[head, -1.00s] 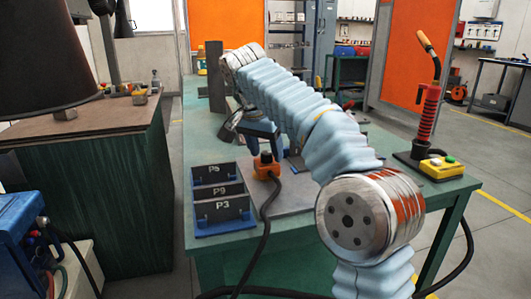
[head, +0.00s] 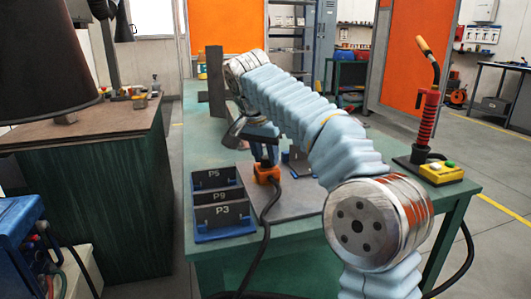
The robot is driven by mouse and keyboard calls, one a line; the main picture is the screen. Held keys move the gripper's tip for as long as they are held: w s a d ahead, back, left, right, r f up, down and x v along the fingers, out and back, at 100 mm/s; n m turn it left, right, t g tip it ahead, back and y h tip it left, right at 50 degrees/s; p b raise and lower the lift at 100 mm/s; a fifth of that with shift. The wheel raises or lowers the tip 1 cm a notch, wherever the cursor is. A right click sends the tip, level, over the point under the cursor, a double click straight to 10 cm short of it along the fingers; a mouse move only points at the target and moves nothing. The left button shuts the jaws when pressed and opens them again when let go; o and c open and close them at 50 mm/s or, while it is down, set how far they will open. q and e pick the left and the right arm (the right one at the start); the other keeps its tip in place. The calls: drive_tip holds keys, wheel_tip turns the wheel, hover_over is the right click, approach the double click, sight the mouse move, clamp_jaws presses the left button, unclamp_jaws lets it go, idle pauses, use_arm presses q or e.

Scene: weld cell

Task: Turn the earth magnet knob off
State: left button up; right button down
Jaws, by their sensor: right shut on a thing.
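The earth magnet (head: 267,174) is a small orange block with a black cable, standing on the grey steel plate (head: 300,197) on the green table. My right gripper (head: 265,160) reaches down over it from above, with dark fingers at the top of the block. It is shut on the magnet's knob, which the fingers mostly hide. I cannot tell which way the knob points. My right arm, in a light blue sleeve, crosses the middle of the view. My left gripper is not in view.
The black cable (head: 258,230) hangs over the table's front edge. A red-handled torch (head: 425,120) and a yellow button box (head: 440,172) stand at the right. A dark post (head: 215,85) rises behind.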

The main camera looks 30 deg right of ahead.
drive_tip(key=n, duration=0.2)
drive_tip(key=n+y+p, duration=0.1)
drive_tip(key=n, duration=0.1)
drive_tip(key=shift+s+d+r+t, duration=0.1)
drive_tip(key=shift+d+t, duration=0.05)
drive_tip(key=shift+t, duration=0.25)
drive_tip(key=n+y+p, duration=0.1)
drive_tip(key=n, duration=0.1)
drive_tip(key=n+y+p, duration=0.1)
drive_tip(key=n+p, duration=0.1)
drive_tip(key=shift+d+n+t, duration=0.1)
drive_tip(key=shift+n+t, duration=0.2)
drive_tip(key=shift+t, duration=0.1)
drive_tip(key=n+p, duration=0.1)
drive_tip(key=n, duration=0.1)
drive_tip(key=n+y+p, duration=0.1)
drive_tip(key=n, duration=0.1)
drive_tip(key=shift+d+r+y+p, duration=0.1)
drive_tip(key=shift+y+p, duration=0.2)
drive_tip(key=shift+p, duration=0.05)
drive_tip(key=n+y, duration=0.1)
drive_tip(key=n, duration=0.1)
drive_tip(key=shift+n+p, duration=0.3)
drive_tip(key=shift+p, duration=0.1)
drive_tip(key=shift+d+f+n+g, duration=0.1)
drive_tip(key=shift+f+n+g, duration=0.15)
drive_tip(key=shift+n, duration=0.65)
drive_tip(key=shift+y, duration=0.3)
